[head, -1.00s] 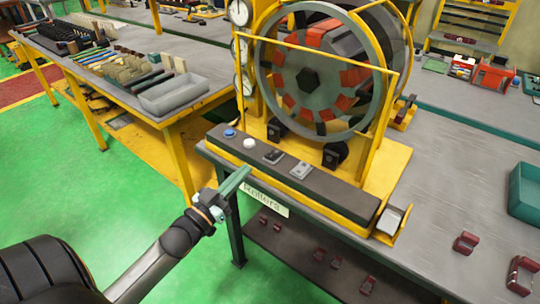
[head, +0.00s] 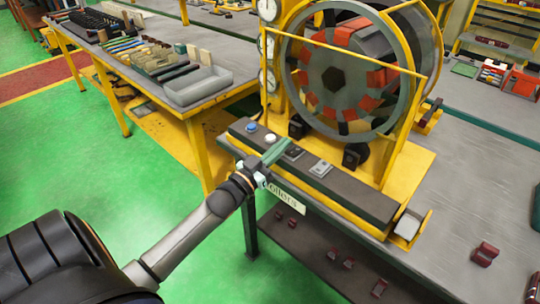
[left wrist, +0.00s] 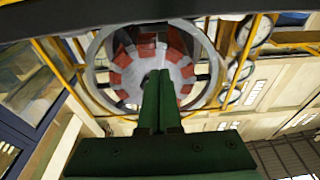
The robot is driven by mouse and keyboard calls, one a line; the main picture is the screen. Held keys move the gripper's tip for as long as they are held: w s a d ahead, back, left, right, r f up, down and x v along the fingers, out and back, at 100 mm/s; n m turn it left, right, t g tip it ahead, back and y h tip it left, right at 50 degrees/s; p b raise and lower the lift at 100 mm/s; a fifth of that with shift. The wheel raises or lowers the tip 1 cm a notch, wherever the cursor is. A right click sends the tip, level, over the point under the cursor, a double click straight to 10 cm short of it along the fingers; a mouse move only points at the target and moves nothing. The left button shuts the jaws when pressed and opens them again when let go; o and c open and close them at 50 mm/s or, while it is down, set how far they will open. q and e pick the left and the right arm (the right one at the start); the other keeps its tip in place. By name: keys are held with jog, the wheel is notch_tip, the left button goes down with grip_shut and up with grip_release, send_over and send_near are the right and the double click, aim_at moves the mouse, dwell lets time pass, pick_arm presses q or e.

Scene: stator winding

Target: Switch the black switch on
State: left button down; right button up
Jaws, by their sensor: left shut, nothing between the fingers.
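The black switch (head: 293,153) sits on the dark control panel (head: 350,195) at the front of the yellow winding machine, just right of the white button (head: 271,138). My left gripper (head: 284,144) is shut and empty. Its green fingers reach over the panel between the white button and the black switch, with the tips close to the switch; I cannot tell whether they touch it. In the left wrist view, the shut green fingers (left wrist: 160,88) point toward the stator wheel (left wrist: 128,62), and the switch is not visible there. My right gripper is not in view.
A blue button (head: 251,127) lies at the panel's left end and a grey switch (head: 321,168) to the right of the black one. Upright yellow frame bars (head: 400,125) stand behind the panel. A side table with a grey tray (head: 198,86) is at the left.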

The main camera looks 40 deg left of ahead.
aim_at(285, 161)
pick_arm(q)
jog(key=shift+x, duration=0.9)
notch_tip(285, 161, down, 2)
jog(key=shift+f, duration=0.25)
jog(key=shift+s+f, duration=0.2)
jog(key=shift+f, duration=0.6)
jog(key=f+t+b, duration=0.1)
jog(key=b, duration=0.3)
